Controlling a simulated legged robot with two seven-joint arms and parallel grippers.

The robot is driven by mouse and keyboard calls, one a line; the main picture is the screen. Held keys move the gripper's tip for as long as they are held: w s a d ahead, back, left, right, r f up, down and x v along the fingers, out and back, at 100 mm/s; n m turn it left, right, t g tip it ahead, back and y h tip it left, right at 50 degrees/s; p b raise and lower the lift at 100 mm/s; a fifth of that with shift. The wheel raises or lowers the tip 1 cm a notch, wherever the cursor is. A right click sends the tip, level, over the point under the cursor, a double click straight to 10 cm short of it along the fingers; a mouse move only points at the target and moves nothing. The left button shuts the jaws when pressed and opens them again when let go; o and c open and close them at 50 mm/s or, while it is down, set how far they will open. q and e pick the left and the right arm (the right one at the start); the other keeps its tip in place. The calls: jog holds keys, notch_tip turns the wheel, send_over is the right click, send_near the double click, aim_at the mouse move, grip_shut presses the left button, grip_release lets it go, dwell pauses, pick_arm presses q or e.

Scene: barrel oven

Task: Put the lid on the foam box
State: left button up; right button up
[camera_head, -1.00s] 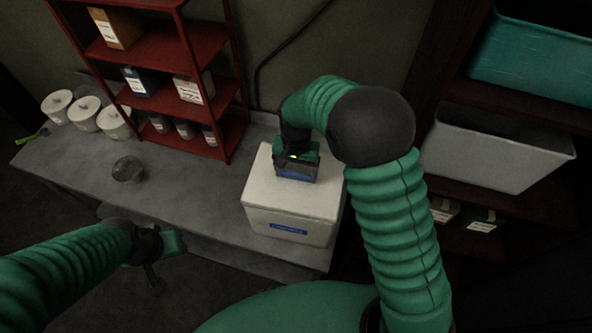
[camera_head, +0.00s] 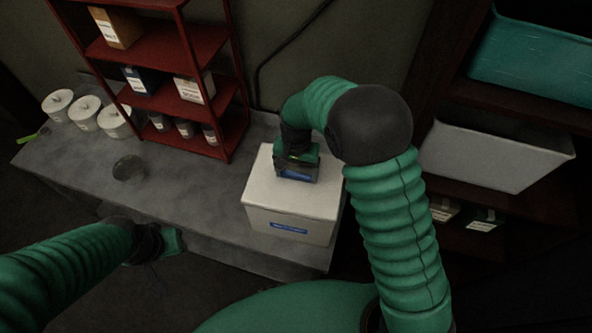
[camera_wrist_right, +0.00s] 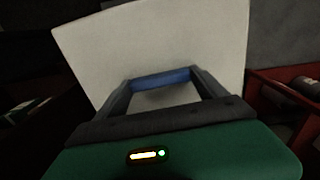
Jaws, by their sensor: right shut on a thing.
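The white foam box (camera_head: 285,228) stands at the right end of the grey counter, with a blue label on its front. The white lid (camera_head: 262,186) lies on top of it and looks flush with the box. My right gripper (camera_head: 296,178) is over the middle of the lid, shut on the lid's blue handle. The wrist view shows the handle (camera_wrist_right: 161,79) between the fingers, with the pale lid (camera_wrist_right: 190,40) behind. The back of the lid is partly hidden by my arm. My left gripper (camera_head: 158,258) hangs at the counter's front edge, too dark to read its fingers.
White lidded pots (camera_head: 85,112) and a glass bowl (camera_head: 129,168) are to the left. A dark rack with a white bin (camera_head: 495,155) stands close on the right.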

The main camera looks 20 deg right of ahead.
jog(key=o, duration=1.3)
jog(key=shift+r+p, duration=2.95)
jog(key=shift+r, duration=0.6)
jog(key=shift+c, duration=0.2)
grip_shut()
